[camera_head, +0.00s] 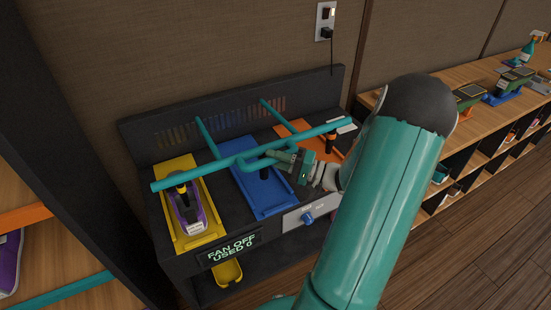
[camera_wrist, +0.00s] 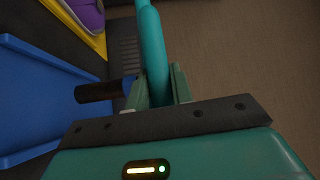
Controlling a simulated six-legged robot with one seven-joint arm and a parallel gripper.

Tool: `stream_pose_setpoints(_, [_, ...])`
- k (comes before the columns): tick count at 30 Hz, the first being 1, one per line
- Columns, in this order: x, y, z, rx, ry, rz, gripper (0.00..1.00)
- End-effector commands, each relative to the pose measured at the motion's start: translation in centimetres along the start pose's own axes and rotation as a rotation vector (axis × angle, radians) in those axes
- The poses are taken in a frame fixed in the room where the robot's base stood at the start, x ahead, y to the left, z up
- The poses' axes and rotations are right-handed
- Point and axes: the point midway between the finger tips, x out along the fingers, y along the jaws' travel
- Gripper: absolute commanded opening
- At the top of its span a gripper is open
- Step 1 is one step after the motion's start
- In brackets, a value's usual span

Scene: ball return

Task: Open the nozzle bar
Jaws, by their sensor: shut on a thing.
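The teal nozzle bar (camera_head: 172,182) runs across above the front of a black bench, with two teal arms reaching back to the bench's rear panel. A bent teal handle (camera_head: 243,161) stands off its middle. My gripper (camera_head: 277,157) is shut on this handle, above the blue tray. In the wrist view, the fingers (camera_wrist: 158,90) sit on either side of the teal tube (camera_wrist: 151,45). A black nozzle (camera_wrist: 100,91) shows beside the fingers there.
A yellow tray (camera_head: 205,240) holds a purple shoe (camera_head: 186,212); the blue tray (camera_head: 259,203) and orange tray (camera_head: 309,138) stand beside it. A blue knob (camera_head: 308,219) and a sign reading "FAN OFF USED 0" (camera_head: 232,248) are on the front. A dark shelf edge is at left.

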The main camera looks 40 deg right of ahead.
Motion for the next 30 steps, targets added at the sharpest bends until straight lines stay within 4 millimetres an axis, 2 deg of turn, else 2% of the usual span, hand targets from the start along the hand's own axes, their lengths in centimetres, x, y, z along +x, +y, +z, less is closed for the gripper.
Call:
stream_pose_setpoints(7, [0.2, -1.0, -0.2, 0.016, -0.001, 0.019, 0.0])
stream_pose_setpoints(14, [0.9, -3.7, -0.9, 0.069, -0.001, 0.078, 0.0])
stream_pose_setpoints(23, [3.1, -9.4, -2.9, 0.193, -0.003, 0.208, 0.0])
stream_pose_setpoints(30, [6.1, -14.6, -5.9, 0.332, -0.004, 0.348, 0.0])
